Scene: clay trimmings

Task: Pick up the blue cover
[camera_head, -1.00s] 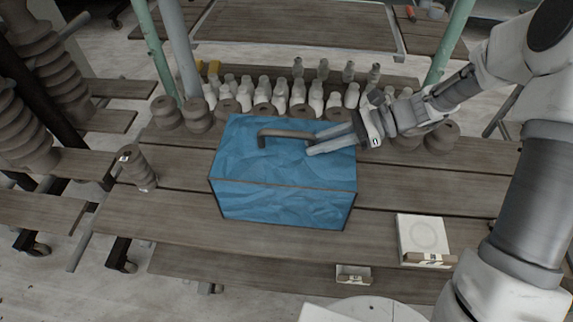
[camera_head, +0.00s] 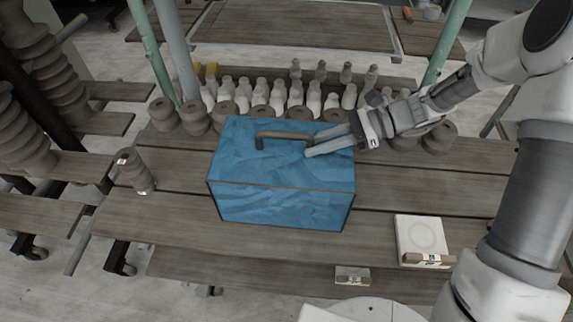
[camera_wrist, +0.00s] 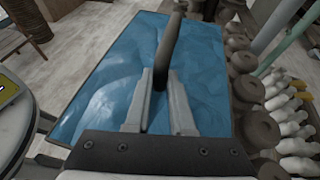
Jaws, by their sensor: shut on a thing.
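The blue cover (camera_head: 280,205) is a box-shaped blue piece with dark edges and a grey-brown bar handle (camera_head: 284,137) on top. It stands over the plank table in the middle of the head view, and its top (camera_wrist: 110,75) fills much of the wrist view. My gripper (camera_head: 308,148) reaches in from the right at the handle's right end. In the wrist view its two fingers (camera_wrist: 161,88) lie on either side of the handle bar, shut on it. What is under the cover is hidden.
Several pale bottle-shaped pieces (camera_head: 262,92) and brown ribbed pieces (camera_head: 195,118) stand close behind the cover. A ribbed brown piece (camera_head: 134,170) stands to the left. A white square plate (camera_head: 420,235) lies at right. Bare planks (camera_head: 420,185) lie right of the cover.

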